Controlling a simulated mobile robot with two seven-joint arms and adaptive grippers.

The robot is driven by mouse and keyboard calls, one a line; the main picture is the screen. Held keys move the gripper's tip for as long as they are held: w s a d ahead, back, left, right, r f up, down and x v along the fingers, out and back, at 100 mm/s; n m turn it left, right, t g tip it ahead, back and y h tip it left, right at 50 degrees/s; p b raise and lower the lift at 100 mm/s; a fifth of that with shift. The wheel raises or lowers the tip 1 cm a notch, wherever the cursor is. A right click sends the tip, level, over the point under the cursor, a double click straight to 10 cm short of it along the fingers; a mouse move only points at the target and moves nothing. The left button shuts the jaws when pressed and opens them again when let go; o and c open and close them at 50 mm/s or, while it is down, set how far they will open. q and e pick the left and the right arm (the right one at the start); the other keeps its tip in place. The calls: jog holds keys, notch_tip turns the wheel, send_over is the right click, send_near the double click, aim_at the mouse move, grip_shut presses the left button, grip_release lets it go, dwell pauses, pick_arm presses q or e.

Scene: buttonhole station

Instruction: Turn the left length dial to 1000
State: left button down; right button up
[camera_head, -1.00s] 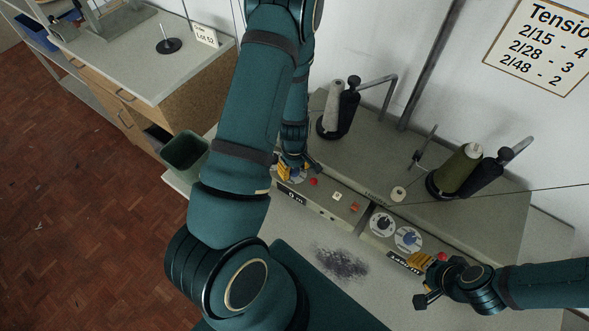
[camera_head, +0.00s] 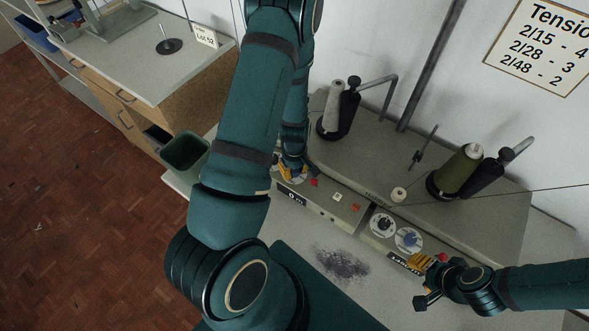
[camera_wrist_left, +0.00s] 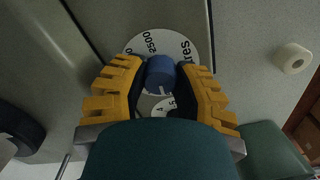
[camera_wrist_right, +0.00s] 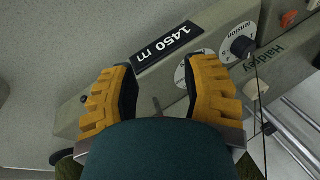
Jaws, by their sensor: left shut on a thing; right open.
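The left length dial is a blue knob (camera_wrist_left: 160,76) on a white disc (camera_wrist_left: 172,43), where "2500" and part of a unit word can be read. My left gripper (camera_wrist_left: 159,88) has its yellow fingers closed on the knob's sides. The rest of the scale is hidden by fingers and knob. In the head view my left gripper (camera_head: 291,174) is at the left end of the left machine, whose display (camera_head: 291,197) appears to read 0 m. My right gripper (camera_head: 420,281) is open and empty in front of the right machine; it also shows in the right wrist view (camera_wrist_right: 158,88).
The right machine's display (camera_wrist_right: 168,48) reads 1450 m, and its dials (camera_head: 408,239) stand beside it. A red button (camera_head: 314,182) is close to my left gripper. A white spool (camera_head: 334,105) and an olive cone (camera_head: 459,168) stand behind. A green bin (camera_head: 185,152) is to the left.

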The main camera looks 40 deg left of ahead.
pick_arm(q)
jog(key=m+b, duration=0.1)
jog(key=m, duration=0.2)
jog(key=shift+m, duration=0.4)
pick_arm(e)
jog(key=shift+f, duration=0.65)
pick_arm(q)
jog(key=shift+m+b, duration=0.55)
jog(key=shift+m, duration=1.35)
pick_arm(e)
jog(key=shift+f, duration=0.6)
pick_arm(q)
jog(key=c, duration=0.9)
grip_release()
notch_tip(320, 180, up, 12)
